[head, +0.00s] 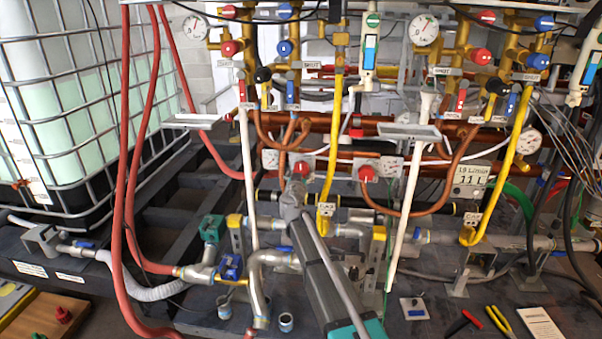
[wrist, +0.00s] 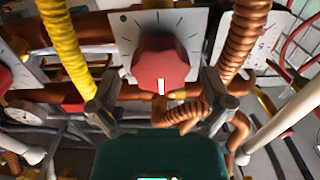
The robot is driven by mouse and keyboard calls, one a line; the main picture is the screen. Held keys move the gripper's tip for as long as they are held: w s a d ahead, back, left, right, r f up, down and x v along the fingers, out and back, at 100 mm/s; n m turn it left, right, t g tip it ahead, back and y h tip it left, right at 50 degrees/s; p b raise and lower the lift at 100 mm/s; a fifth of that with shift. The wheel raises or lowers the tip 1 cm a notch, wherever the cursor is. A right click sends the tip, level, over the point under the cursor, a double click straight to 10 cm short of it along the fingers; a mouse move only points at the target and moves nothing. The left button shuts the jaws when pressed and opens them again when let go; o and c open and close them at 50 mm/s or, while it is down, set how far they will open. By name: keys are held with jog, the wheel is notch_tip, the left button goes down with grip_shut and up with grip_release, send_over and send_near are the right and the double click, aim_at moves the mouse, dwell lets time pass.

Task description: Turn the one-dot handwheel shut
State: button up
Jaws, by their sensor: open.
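A red handwheel (wrist: 160,66) on a white plate (wrist: 185,22) with dark tick marks fills the upper middle of the wrist view. A pale pointer mark is at its lower edge. A small dark dot shows near the plate's upper left corner. My gripper (wrist: 153,95) is open, its two grey fingers either side below the handwheel, with nothing held. Contact with the handwheel is not visible. My fingers cannot be made out there.
A yellow flexible pipe (wrist: 66,45) runs close to my left finger and a ribbed copper pipe (wrist: 245,35) close to the right one. White pipes (head: 405,210) stand nearby. Pliers (head: 499,321) lie at the front right. A caged tank (head: 85,110) stands at left.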

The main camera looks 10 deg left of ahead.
jog(key=s, duration=0.9)
jog(key=shift+s+a, duration=0.15)
jog(key=s+d+f+m+g+h+p, duration=0.1)
jog(key=s+d+f+m+g+h, duration=0.3)
jog(key=d, duration=0.8)
jog(key=s+d+f+g+h, duration=0.2)
jog(key=s+d+f+g, duration=0.45)
jog(key=d, duration=0.55)
jog(key=s+d+f+n+g+y, duration=0.2)
jog(key=s+f+g+y, duration=0.1)
jog(key=s, duration=0.6)
jog(key=s+d+f+n+g+y, duration=0.2)
jog(key=s+f+g+y, duration=0.15)
jog(key=s, duration=0.55)
notch_tip(320, 180, up, 38)
jog(key=s+g+p, duration=0.1)
jog(key=p, duration=3.8)
jog(key=shift+s+a+r, duration=0.15)
jog(key=shift+a+r, duration=0.05)
jog(key=shift+a, duration=0.05)
